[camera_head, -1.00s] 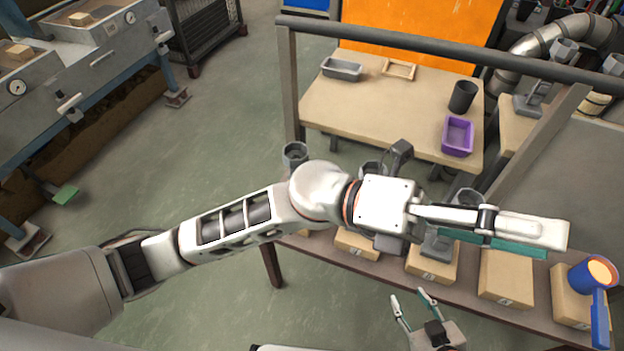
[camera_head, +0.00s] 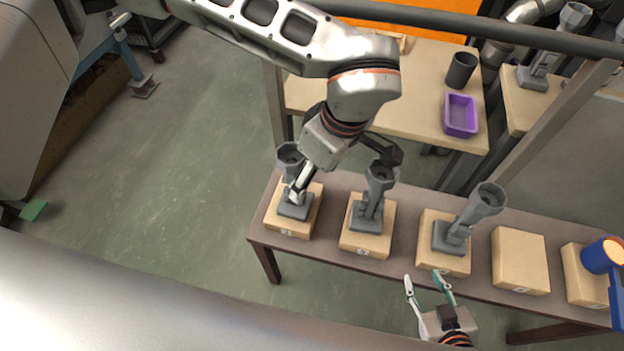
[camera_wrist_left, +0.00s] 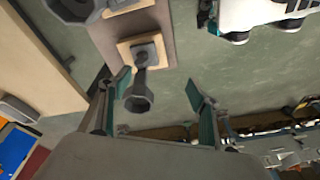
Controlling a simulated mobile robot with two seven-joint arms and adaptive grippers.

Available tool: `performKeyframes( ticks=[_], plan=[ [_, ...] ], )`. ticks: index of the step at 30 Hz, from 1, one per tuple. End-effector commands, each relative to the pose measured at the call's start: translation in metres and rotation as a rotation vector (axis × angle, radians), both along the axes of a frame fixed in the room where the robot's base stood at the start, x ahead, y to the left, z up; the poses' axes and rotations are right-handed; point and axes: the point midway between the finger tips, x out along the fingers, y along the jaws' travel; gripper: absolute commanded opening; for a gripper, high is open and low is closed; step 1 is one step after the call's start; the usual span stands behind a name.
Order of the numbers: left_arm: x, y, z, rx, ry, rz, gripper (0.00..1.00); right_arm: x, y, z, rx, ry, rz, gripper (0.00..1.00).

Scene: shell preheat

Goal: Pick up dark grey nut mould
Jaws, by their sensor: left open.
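Three dark grey moulds with funnel-like cups stand on wooden blocks along the bench: a left one (camera_head: 295,209), a middle one (camera_head: 367,215) and a right one (camera_head: 452,236). I cannot tell which is the nut mould. My left gripper (camera_head: 296,190) is over the left mould and hides part of it. In the left wrist view the open fingers (camera_wrist_left: 159,80) frame a grey mould (camera_wrist_left: 142,76); its cup lies near the left finger, and nothing is gripped. My right gripper (camera_head: 425,279) is open and empty at the bench's front edge.
A bare wooden block (camera_head: 520,260) and a block with a blue ladle-like vessel (camera_head: 602,256) stand farther right. Behind are a purple tray (camera_head: 460,115), a dark cup (camera_head: 461,70) and another grey mould (camera_head: 537,70). A dark rail (camera_head: 470,32) crosses above the bench.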

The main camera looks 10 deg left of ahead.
Motion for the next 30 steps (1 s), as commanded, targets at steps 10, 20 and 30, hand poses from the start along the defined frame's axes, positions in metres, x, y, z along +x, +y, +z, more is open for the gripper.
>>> performKeyframes(
  ticks=[10,20,30],
  plan=[
    [0.045,0.046,0.017,0.135,-0.139,0.011,0.62,-0.002,-0.001,-0.005,-0.004,0.007,0.0,0.4],
    [0.051,0.058,-0.017,0.131,-0.135,0.012,0.62,-0.005,-0.002,-0.013,-0.01,0.018,0.001,0.4],
    [0.058,0.07,-0.048,0.13,-0.137,0.01,0.62,-0.004,-0.003,-0.016,-0.016,0.017,0.002,0.4]
  ],
)
